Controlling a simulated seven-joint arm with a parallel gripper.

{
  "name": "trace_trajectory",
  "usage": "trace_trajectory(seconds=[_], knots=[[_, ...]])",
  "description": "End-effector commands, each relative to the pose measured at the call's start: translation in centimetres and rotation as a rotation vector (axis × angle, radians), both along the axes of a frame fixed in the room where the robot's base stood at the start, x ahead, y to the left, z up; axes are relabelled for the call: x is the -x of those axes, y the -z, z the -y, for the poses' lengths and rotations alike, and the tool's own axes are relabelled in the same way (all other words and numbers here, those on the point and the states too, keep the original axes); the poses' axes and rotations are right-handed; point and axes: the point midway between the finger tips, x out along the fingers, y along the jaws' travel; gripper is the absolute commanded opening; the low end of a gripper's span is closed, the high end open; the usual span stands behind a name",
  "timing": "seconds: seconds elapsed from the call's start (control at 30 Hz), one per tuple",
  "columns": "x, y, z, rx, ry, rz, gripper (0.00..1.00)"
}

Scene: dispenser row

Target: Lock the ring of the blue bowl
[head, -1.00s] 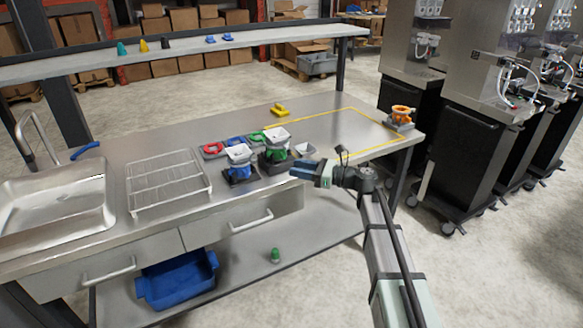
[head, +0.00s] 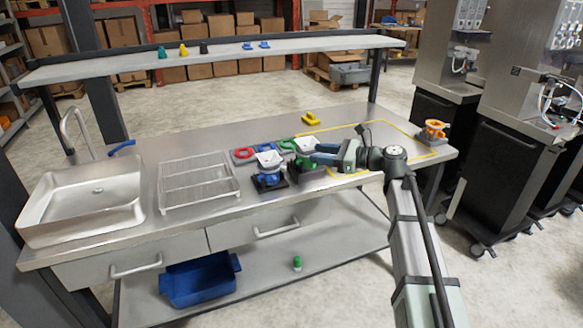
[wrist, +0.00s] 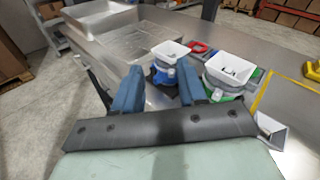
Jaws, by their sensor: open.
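The blue bowl (head: 268,160) is a white square hopper on a blue body over a dark base, upright on the bench. It also shows in the wrist view (wrist: 171,52), its blue part (wrist: 163,77) just beyond my fingers. The state of its ring is too small to tell. My gripper (head: 317,153) is open and empty, right of the blue bowl and overlapping the green-bodied unit in the head view. In the wrist view my two blue fingers (wrist: 160,84) are apart, with the blue bowl ahead between and above them.
A green-bodied unit with a white hopper (wrist: 230,70) stands close right of the blue bowl. A red ring (head: 243,154) lies behind. A wire rack (head: 197,183) and sink (head: 82,200) are left. A yellow piece (head: 310,118) and an orange-topped unit (head: 434,131) stand farther right.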

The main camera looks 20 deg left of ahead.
Motion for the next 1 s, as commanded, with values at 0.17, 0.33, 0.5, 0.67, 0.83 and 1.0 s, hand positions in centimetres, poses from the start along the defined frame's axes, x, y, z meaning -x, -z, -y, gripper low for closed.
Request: trace_trajectory(seconds=[0.17, 0.33, 0.5, 0.67, 0.83, 1.0], knots=[[-0.4, 1.7, 0.9, 0.167, 0.068, -0.043, 0.41], [-1.1, 3.4, 1.6, 0.250, 0.131, -0.137, 0.41], [-1.2, 3.5, 1.5, 0.246, 0.148, -0.195, 0.41], [-1.3, 4.0, 0.3, 0.245, 0.148, -0.202, 0.41], [-1.7, 5.0, -2.2, 0.246, 0.146, -0.202, 0.41], [-2.0, 6.1, -5.0, 0.244, 0.147, -0.202, 0.41]])
